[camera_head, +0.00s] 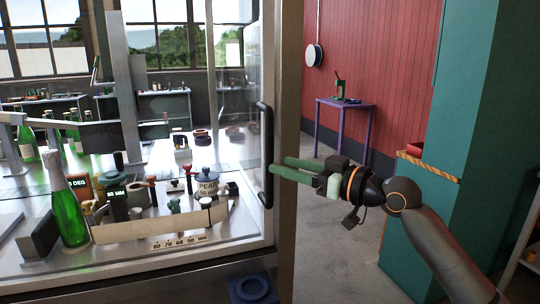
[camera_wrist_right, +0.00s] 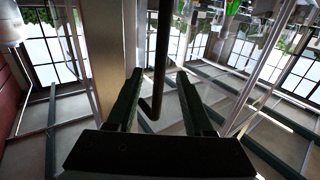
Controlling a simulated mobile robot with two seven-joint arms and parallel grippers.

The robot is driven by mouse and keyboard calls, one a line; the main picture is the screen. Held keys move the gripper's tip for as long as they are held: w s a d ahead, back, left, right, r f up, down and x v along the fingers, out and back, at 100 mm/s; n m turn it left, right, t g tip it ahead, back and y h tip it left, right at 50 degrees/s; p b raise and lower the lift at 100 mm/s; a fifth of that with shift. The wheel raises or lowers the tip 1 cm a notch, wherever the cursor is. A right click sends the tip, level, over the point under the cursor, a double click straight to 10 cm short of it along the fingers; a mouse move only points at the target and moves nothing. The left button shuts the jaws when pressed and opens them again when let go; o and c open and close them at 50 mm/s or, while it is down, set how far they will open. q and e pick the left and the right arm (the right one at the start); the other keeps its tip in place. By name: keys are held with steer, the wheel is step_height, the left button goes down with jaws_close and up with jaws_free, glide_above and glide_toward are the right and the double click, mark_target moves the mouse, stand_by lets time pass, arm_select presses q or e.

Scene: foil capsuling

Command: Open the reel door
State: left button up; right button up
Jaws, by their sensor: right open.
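The reel door appears to be the clear panel (camera_head: 250,110) on the right side of the machine. It carries a dark upright bar handle (camera_head: 265,155) next to a pale post. I cannot tell whether the panel is fully shut. My right gripper (camera_head: 277,167) comes in from the right with its green fingers at the handle. In the right wrist view the dark handle (camera_wrist_right: 161,60) runs between the two spread fingers of my right gripper (camera_wrist_right: 158,85), its bent lower end showing. Contact cannot be told. My left gripper is not in view.
Inside the machine stand a green bottle (camera_head: 68,205), a curved scale plate (camera_head: 160,225) and several small parts. A pale post (camera_head: 287,90) stands beside the handle. A teal cabinet (camera_head: 480,110) is at the right, a purple table (camera_head: 343,115) behind. The floor between is open.

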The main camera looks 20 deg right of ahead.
steer(key=x, duration=0.5)
steer(key=shift+w+p, duration=0.1)
steer(key=shift+p, duration=0.3)
jaws_close()
stand_by(1.0)
